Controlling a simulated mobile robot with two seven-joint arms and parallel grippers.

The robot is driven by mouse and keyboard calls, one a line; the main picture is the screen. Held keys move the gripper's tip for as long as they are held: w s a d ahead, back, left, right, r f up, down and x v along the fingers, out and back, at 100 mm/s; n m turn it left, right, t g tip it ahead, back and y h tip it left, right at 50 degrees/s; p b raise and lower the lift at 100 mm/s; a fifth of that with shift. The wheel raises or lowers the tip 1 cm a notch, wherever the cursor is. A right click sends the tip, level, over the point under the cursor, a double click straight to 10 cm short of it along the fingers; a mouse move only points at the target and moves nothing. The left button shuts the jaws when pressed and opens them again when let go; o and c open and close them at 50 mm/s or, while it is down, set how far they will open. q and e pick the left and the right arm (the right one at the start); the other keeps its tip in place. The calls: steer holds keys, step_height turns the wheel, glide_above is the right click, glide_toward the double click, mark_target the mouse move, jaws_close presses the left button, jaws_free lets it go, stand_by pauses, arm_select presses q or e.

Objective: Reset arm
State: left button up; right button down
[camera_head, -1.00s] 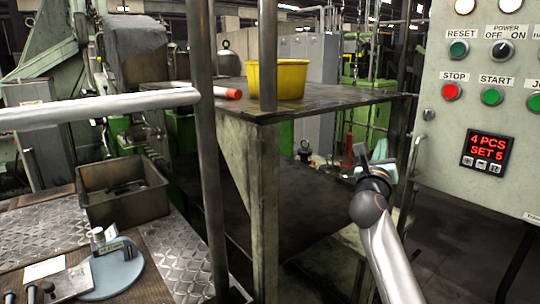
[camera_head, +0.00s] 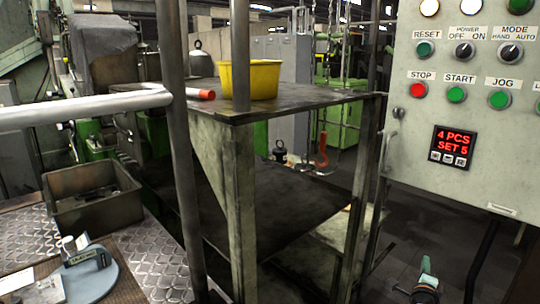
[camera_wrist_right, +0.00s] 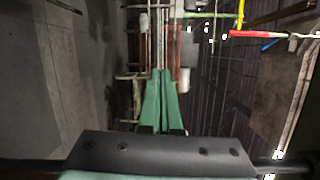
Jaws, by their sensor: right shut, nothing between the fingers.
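My right gripper (camera_head: 426,270) shows small at the bottom right of the head view, low in front of the control panel's lower edge. In the right wrist view its two green fingers (camera_wrist_right: 160,98) lie together, shut with nothing between them. The gripper is apart from the panel and the bench. My left gripper is not in view.
A grey control panel (camera_head: 420,140) with buttons and a red display fills the right side. A metal bench (camera_head: 300,108) carries a yellow bin (camera_head: 250,82) and a red-tipped tube (camera_head: 200,93). A grey bin (camera_head: 92,205) sits on the left platform. A pole (camera_head: 173,130) stands between.

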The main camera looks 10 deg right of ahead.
steer(key=w+a+f+n+y, duration=0.1)
steer(key=a+f+n+y, duration=0.3)
steer(key=n, duration=0.7)
steer(key=w+a+f+n+y, duration=0.1)
steer(key=a+f+n+y, duration=0.3)
steer(key=n, duration=0.7)
steer(key=s+f+n+g+h, duration=0.1)
steer(key=s+f+n+g, duration=0.2)
steer(key=n+g, duration=0.15)
steer(key=s+a+f+n+y, duration=0.1)
steer(key=s+a+f, duration=0.4)
steer(key=s+a, duration=0.25)
steer(key=s+a+f+n+y, duration=0.2)
steer(key=s+a+f, duration=0.3)
steer(key=s+a, duration=0.3)
steer(key=s+a+r, duration=0.1)
steer(key=s+a, duration=0.2)
steer(key=s, duration=0.3)
steer(key=s+a+r+y, duration=0.1)
steer(key=s+a, duration=0.3)
steer(key=s, duration=0.3)
steer(key=s+a+r+m+y, duration=0.1)
steer(key=s+a, duration=0.2)
steer(key=s, duration=0.4)
steer(key=shift+a, duration=0.25)
